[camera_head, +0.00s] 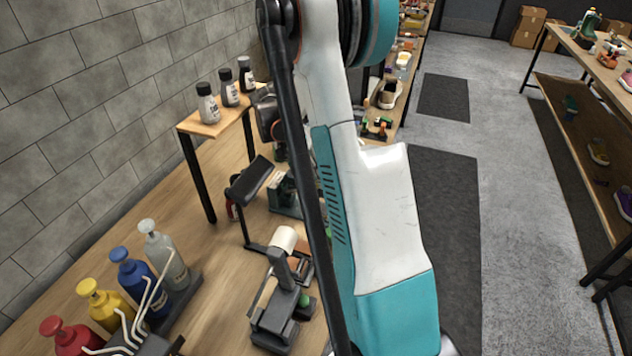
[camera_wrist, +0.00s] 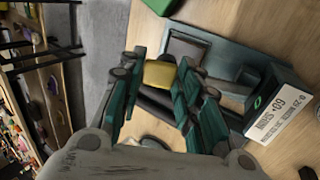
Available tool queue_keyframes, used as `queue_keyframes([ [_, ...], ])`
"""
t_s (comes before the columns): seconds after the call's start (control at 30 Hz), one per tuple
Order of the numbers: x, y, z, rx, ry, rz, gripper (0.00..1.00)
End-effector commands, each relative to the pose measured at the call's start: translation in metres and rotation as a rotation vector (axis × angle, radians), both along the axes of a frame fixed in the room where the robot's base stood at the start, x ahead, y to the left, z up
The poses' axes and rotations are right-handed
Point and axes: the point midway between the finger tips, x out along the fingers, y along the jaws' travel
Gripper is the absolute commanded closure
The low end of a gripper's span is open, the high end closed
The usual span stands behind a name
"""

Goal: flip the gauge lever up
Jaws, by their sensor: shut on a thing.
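In the wrist view, my gripper (camera_wrist: 160,66) has its two teal fingers closed around a yellow block-like piece (camera_wrist: 159,75), which looks like the grip of the gauge lever. A dark bar that may be the lever's arm runs below it, partly hidden by the right finger. The gauge (camera_wrist: 215,62) appears to be the grey-green flat device beside the fingers, with a white printed label (camera_wrist: 279,117) at its right end. In the head view my own arm hides my gripper and the yellow piece, so the lever's angle is hard to tell.
In the head view, several pump bottles (camera_head: 128,277) stand at the lower left. A small raised shelf (camera_head: 213,125) holds small bottles. A black device with a white roll (camera_head: 284,240) stands near my arm. A second table (camera_head: 575,48) is across the aisle at right.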

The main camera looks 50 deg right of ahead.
Motion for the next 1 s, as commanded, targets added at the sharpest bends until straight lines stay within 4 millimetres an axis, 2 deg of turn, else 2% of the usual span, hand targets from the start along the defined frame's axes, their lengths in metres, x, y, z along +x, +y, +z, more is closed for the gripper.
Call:
queue_keyframes([
  [0.47,0.0019,0.0006,0.0012,-0.008,0.018,0.000,1.00],
  [0.5,0.0017,0.0005,0.0012,-0.008,0.018,0.000,0.64],
  [0.57,0.0018,0.0005,0.0011,-0.008,0.018,0.000,0.51],
  [0.6,0.0018,0.0005,0.0013,-0.008,0.018,0.000,0.48],
  [1.0,0.0048,0.0019,0.0070,-0.007,0.019,0.001,0.48],
])
